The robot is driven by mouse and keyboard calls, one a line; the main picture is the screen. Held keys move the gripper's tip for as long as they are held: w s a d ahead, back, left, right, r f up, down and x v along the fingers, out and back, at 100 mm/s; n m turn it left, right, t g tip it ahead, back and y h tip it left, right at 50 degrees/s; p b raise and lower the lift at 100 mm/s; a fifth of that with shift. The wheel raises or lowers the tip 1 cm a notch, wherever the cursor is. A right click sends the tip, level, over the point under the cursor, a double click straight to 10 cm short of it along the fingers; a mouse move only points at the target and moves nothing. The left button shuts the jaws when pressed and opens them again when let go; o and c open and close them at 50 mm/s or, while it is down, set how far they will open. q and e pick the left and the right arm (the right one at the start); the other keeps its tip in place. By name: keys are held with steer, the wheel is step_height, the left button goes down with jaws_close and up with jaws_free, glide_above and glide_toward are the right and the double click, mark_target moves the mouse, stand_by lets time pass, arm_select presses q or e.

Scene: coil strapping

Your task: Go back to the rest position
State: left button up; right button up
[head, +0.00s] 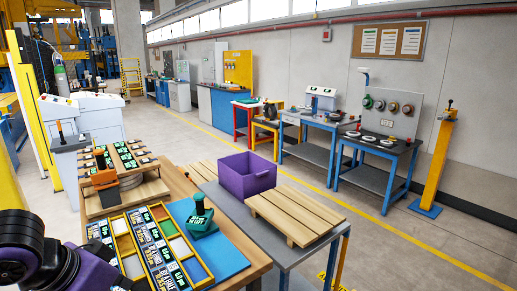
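My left arm, black and purple, comes in at the lower left of the head view, beside the wooden workbench (238,262). A small dark part past its purple link, at the bottom edge, may belong to my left gripper (124,283). Its fingers cannot be made out, so I cannot tell if it is open or holds anything. My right arm and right gripper are not in view.
The bench holds a yellow-framed tray (152,249), a blue mat (229,261), a green tool (201,216) and an orange tool (104,178). A grey table (228,199) adjoins it, with a purple crate (247,175) and slatted pallet (296,213). Open floor lies to the right.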

arm_select(q)
step_height(320, 180, down, 22)
steer(key=n+t+h, duration=0.2)
steer(key=n+t, duration=0.1)
steer(key=s+d+f+y, duration=0.2)
steer(key=s+f, duration=0.6)
steer(key=s+d+f+n+t+y, duration=0.1)
steer(key=s+d+f+y, duration=0.1)
steer(key=s+f, duration=0.6)
steer(key=shift+s+f+p, duration=0.15)
steer(key=shift+s+p, duration=0.2)
steer(key=shift+s, duration=0.4)
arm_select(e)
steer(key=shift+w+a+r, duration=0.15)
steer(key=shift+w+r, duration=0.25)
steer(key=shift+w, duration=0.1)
